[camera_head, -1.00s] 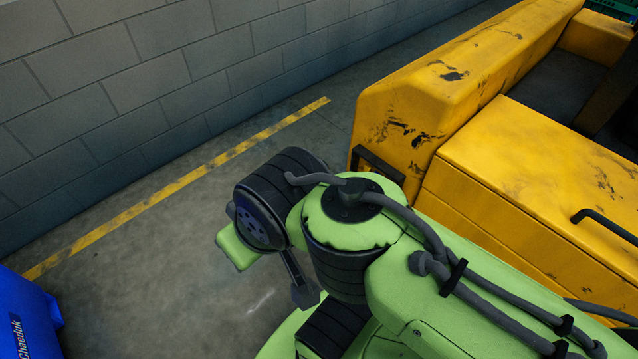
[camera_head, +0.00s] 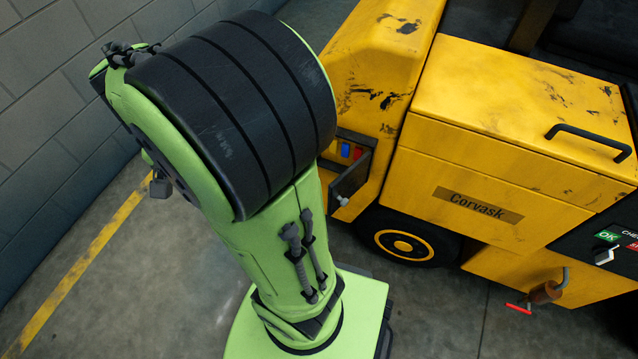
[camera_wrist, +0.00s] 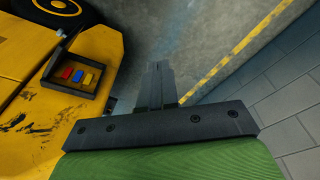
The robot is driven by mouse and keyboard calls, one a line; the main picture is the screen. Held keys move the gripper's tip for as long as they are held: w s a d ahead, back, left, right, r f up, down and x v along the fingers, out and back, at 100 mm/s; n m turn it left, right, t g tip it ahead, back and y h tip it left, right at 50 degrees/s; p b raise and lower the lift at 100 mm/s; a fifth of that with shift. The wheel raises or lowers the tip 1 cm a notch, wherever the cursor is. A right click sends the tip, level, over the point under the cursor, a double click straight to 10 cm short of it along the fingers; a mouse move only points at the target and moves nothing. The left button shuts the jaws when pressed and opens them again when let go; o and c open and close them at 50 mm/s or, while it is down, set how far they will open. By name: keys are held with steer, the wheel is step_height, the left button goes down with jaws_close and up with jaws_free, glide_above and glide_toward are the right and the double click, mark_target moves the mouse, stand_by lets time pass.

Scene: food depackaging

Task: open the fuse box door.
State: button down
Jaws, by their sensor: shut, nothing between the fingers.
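The fuse box (camera_head: 347,147) is set in the yellow vehicle, just right of my arm in the head view. Its inside shows blue and red fuses. Its dark door (camera_head: 353,176) stands swung outward, with a pale knob (camera_head: 343,201) near its lower end. My arm hides the box's left part. In the wrist view the open fuse box (camera_wrist: 77,88) is at the left, with red, blue and yellow fuses. My gripper (camera_wrist: 158,70) is shut and empty, pointing at the floor, to the right of the box and apart from it.
The yellow vehicle (camera_head: 500,150) fills the right side, with a black handle (camera_head: 588,140) on top and a wheel (camera_head: 403,246) below the box. A block wall (camera_head: 50,110) stands at the left. Floor with a yellow line (camera_head: 85,262) lies between.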

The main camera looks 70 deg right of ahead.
steer(key=s+d+f+m+g, duration=0.45)
steer(key=d+f+m, duration=0.25)
steer(key=d+f, duration=0.35)
steer(key=s+d+f+m+g, duration=0.4)
steer(key=s+d+f+m, duration=0.15)
steer(key=d+f, duration=0.45)
steer(key=s+f+b, duration=0.3)
steer(key=s+f, duration=0.4)
steer(key=s, duration=0.2)
steer(key=shift+m, duration=0.35)
steer(key=shift+a, duration=0.1)
